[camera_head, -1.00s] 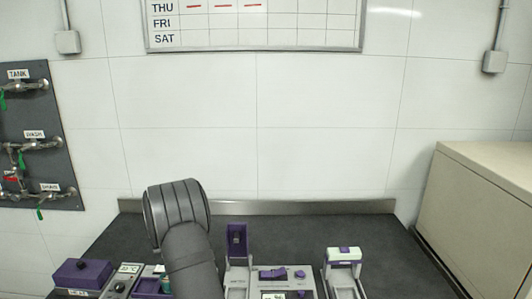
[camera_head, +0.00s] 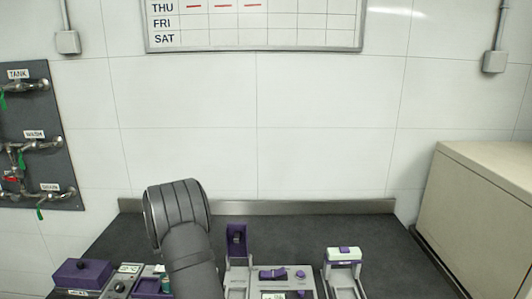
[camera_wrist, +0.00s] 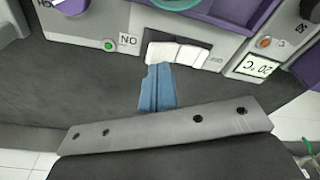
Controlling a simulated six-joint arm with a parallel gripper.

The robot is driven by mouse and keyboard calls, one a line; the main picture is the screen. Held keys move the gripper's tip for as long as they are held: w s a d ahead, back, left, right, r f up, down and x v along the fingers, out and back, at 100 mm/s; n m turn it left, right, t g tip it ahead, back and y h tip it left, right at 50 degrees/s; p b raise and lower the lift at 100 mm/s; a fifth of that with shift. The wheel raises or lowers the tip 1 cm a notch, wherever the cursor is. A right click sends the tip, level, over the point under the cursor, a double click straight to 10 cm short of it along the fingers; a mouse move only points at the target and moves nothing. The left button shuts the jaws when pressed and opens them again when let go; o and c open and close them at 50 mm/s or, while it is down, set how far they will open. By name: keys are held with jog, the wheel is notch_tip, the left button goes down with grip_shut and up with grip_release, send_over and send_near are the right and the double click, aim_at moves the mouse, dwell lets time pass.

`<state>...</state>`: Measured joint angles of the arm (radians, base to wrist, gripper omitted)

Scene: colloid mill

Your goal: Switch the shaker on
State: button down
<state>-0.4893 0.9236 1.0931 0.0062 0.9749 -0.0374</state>
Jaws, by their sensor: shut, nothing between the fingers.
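In the wrist view, the front of a grey and purple device with a teal round part (camera_wrist: 180,3) shows at the top; no readable name marks it as the shaker. On its front edge is a white rocker switch (camera_wrist: 188,55) beside a label reading ON upside down (camera_wrist: 128,39) and a green light (camera_wrist: 108,44). My gripper (camera_wrist: 157,68) has blue fingers, shut together and empty. Its tips are at the left part of the switch; I cannot tell if they touch. In the head view, my arm partly hides a purple device (camera_head: 148,286), and my gripper is out of sight.
A unit with an orange light (camera_wrist: 264,42) and a 20 °C display (camera_wrist: 257,67) stands close beside the switch. In the head view, a purple box (camera_head: 83,272), a centre device (camera_head: 238,276) and a right device (camera_head: 343,256) line the bench (camera_head: 300,235). The bench behind is clear.

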jog(key=shift+f, duration=1.45)
dwell(1.1)
jog(key=shift+r, duration=3.5)
jog(key=shift+f, duration=0.1)
jog(key=shift+f, duration=3.3)
notch_tip(320, 180, up, 9)
jog(key=shift+r, duration=0.15)
